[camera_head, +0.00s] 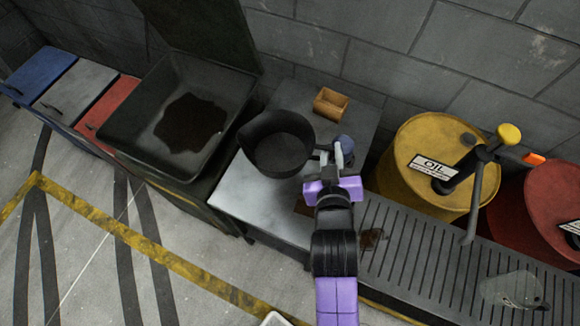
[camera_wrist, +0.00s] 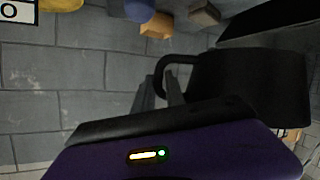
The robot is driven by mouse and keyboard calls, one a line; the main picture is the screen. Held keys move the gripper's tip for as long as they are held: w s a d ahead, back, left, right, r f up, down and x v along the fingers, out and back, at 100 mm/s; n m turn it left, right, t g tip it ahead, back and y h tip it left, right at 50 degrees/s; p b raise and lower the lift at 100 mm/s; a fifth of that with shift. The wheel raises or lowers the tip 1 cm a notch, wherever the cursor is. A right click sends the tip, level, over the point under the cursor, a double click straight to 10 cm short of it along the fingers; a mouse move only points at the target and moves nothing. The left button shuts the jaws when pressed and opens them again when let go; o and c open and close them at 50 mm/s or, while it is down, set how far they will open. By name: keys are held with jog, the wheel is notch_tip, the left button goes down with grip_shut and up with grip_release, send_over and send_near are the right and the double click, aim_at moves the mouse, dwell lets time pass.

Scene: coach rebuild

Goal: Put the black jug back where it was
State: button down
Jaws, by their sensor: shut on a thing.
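The black jug (camera_head: 278,144) is a wide, open, dark vessel above or on the grey metal table (camera_head: 262,200) in the head view. In the wrist view the jug (camera_wrist: 255,85) shows at the right, with its looped handle (camera_wrist: 170,66) pointing left. My gripper (camera_head: 335,152) is at the jug's right side and shut on the handle. The wrist view shows the fingers (camera_wrist: 162,92) at the handle. The jug looks roughly upright in the head view. I cannot tell whether its base touches the table.
A black tray with a dark puddle (camera_head: 190,122) stands left of the table. A tan block (camera_head: 331,103) and a blue round thing (camera_head: 345,143) are near the jug. A yellow oil drum (camera_head: 428,150) with a pump, a red drum (camera_head: 555,200) and a slatted grate (camera_head: 420,250) are right.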

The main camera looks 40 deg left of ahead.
aim_at(300, 158)
jog(key=shift+n+g+y, duration=0.5)
jog(key=shift+n+y, duration=0.2)
jog(key=shift+n, duration=0.1)
jog(key=s+a+r, duration=0.1)
jog(key=a, duration=0.1)
jog(key=s+a+r, duration=0.1)
jog(key=a, duration=0.1)
jog(key=a+r, duration=0.1)
jog(key=shift+s+a+r, duration=0.15)
jog(key=shift+s+a, duration=0.25)
jog(key=shift+s+a+f, duration=0.15)
jog(key=shift+a+f, duration=0.05)
notch_tip(300, 158, down, 15)
jog(key=shift+r, duration=0.15)
jog(key=shift+f+b, duration=1.15)
jog(key=shift+f, duration=1.25)
jog(key=c, duration=1.4)
grip_release()
jog(key=v, duration=1.2)
jog(key=shift+d+r+p, duration=0.1)
jog(key=shift+r+p, duration=0.05)
jog(key=shift+p, duration=0.15)
